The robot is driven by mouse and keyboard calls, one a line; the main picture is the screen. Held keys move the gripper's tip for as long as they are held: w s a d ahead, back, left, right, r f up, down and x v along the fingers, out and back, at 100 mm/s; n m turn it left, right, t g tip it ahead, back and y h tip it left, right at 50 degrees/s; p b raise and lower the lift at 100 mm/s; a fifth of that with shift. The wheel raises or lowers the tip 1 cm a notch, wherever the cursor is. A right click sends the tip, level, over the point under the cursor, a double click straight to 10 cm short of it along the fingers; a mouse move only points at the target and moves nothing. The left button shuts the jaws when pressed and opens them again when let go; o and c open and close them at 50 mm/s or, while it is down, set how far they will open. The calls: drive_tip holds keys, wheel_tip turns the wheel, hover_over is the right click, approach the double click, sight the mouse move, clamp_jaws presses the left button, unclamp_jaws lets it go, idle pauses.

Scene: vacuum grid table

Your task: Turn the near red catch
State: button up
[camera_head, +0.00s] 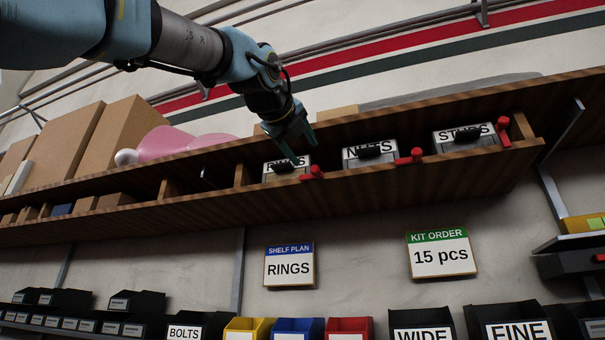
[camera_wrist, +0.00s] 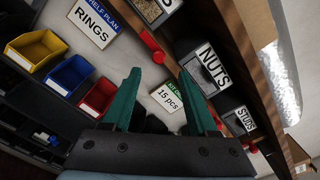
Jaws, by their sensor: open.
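A red catch (camera_head: 313,173) sits at the lower right corner of the RINGS drawer (camera_head: 287,168) in the shelf; it also shows in the wrist view (camera_wrist: 152,47). Two similar red catches sit beside the NUTS drawer (camera_head: 409,158) and the STUDS drawer (camera_head: 503,132). My gripper (camera_head: 300,148) is open and empty, with its teal fingers pointing down in front of the RINGS drawer, above and left of its catch. In the wrist view the catch lies beyond the gap between the fingertips (camera_wrist: 159,74), apart from them. The fingers partly cover the RINGS label.
The wooden shelf (camera_head: 130,208) runs across, with cardboard boxes (camera_head: 130,130) and a pink object (camera_head: 180,140) on top. Below hang a RINGS sign (camera_head: 289,268) and a KIT ORDER sign (camera_head: 441,255). Coloured bins (camera_head: 297,328) stand underneath. The space before the shelf is clear.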

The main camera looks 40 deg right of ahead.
sight(314, 168)
drive_tip(key=p+x, duration=0.4)
drive_tip(key=x, duration=0.5)
drive_tip(key=shift+r, duration=0.1)
drive_tip(key=shift+w+d+p, duration=0.3)
drive_tip(key=shift+w+d, duration=0.05)
drive_tip(key=shift+d, duration=0.2)
clamp_jaws()
